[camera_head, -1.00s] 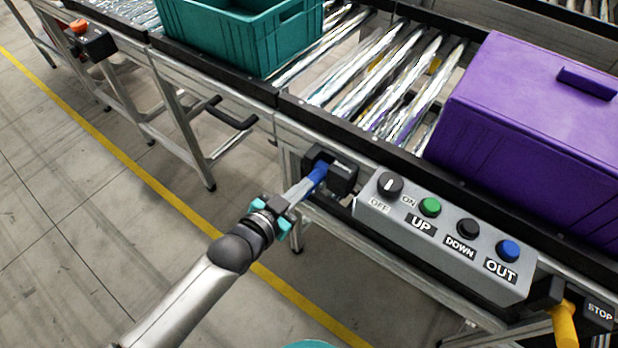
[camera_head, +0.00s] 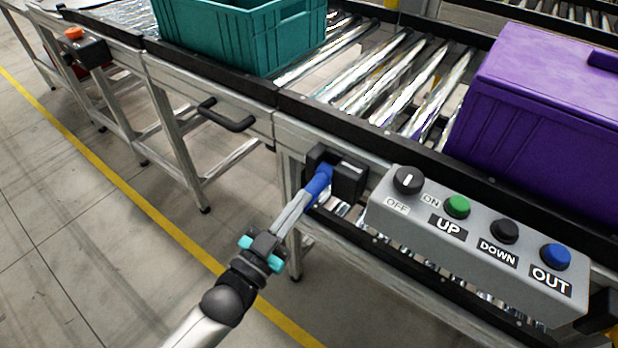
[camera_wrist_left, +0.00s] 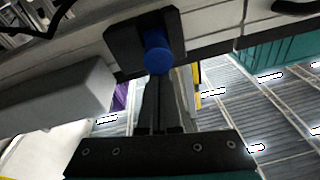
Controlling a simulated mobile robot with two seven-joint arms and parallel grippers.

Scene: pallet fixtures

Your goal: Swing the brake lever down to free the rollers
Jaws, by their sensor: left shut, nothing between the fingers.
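A lever with a blue grip (camera_head: 317,187) sticks out of a black mount (camera_head: 349,181) on the conveyor's side rail. It slants down and to the left in the head view. In the left wrist view the rounded end of the blue grip (camera_wrist_left: 158,57) faces me, with the black mount (camera_wrist_left: 122,45) behind it. My left gripper (camera_head: 303,203) is shut and empty, its long grey fingers reaching up to the blue grip. In the left wrist view the fingertips (camera_wrist_left: 158,82) lie just below the grip's end; I cannot tell whether they touch. My right gripper is out of view.
A grey control box (camera_head: 470,250) with a knob and buttons sits right of the mount. A purple crate (camera_head: 540,115) and a teal crate (camera_head: 240,30) stand on the rollers (camera_head: 385,80). A black handle (camera_head: 225,118) juts out at left.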

